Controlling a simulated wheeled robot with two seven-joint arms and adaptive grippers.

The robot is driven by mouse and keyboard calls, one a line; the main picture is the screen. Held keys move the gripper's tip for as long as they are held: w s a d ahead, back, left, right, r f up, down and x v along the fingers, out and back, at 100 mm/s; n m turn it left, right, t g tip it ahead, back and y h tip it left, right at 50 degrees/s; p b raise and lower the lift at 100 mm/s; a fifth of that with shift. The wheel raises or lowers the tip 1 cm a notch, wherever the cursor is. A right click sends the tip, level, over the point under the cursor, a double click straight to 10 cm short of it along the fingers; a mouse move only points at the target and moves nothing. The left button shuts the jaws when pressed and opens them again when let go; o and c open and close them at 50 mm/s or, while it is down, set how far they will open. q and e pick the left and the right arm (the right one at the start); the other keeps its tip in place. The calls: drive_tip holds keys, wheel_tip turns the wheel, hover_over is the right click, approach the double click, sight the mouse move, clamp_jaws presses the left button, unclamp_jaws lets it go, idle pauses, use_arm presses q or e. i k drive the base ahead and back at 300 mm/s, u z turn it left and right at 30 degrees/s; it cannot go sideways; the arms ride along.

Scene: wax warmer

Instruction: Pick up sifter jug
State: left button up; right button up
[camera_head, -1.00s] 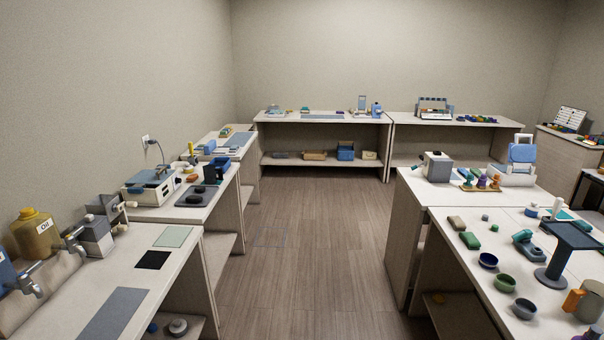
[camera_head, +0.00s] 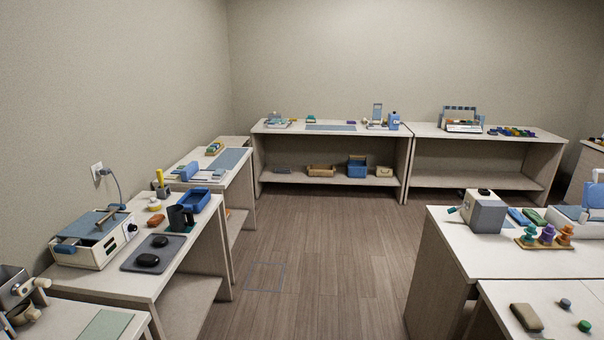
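No thing in view is clearly marked as the sifter jug. A dark jug-like cup (camera_head: 180,218) stands upright on the left workbench, just behind a grey mat (camera_head: 160,253) with two black rounded items on it. I cannot tell whether this cup is the sifter jug. Neither of my grippers is in view.
A white warmer-like box (camera_head: 98,240) with a cable to the wall sits on the left workbench (camera_head: 190,257). A blue tray (camera_head: 196,201) is behind the cup. Right tables (camera_head: 455,250) hold a grey box (camera_head: 486,214) and small items. The floor (camera_head: 325,265) between is clear.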

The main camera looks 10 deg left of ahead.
sight(176, 213)
drive_tip(key=i, duration=2.75)
drive_tip(key=u, duration=2.15)
